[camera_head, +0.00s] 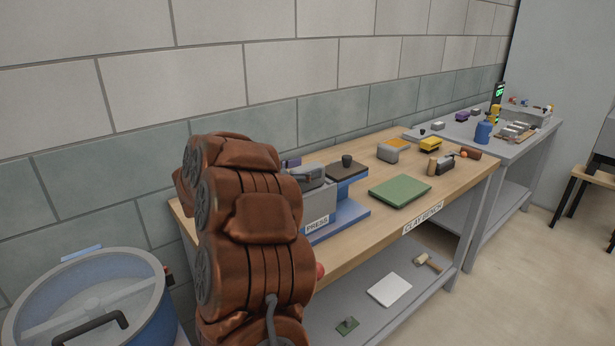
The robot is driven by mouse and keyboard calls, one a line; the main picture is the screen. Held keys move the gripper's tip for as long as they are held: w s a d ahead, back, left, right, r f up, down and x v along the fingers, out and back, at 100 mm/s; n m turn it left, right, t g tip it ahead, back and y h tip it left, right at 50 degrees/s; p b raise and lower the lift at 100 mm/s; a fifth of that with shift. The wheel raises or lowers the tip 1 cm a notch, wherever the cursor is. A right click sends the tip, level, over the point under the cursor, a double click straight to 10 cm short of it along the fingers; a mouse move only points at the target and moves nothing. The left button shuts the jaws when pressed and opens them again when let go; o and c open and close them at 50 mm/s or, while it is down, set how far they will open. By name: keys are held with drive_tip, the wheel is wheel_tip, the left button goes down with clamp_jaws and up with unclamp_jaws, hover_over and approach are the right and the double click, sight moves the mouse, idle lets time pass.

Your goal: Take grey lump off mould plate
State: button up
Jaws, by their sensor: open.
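A small dark grey lump (347,160) stands on a dark brown plate (341,172) at the back of the bench, right of the press. I take this plate for the mould plate; a blue part shows under it. My copper-coloured arm fills the middle foreground, left of the press and plate. My gripper cannot be made out; it seems hidden behind the arm or out of frame. Nothing of mine is seen touching the lump.
The press (316,226) stands left of the plate. A green slab (400,191), a grey block (388,154) and a yellow block (430,145) lie rightward on the wooden bench (352,232). A blue drum (85,300) is at lower left. Bare floor lies right.

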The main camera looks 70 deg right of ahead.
drive_tip(key=shift+s+d, duration=0.2)
drive_tip(key=shift+d, duration=0.25)
clamp_jaws()
idle(0.5)
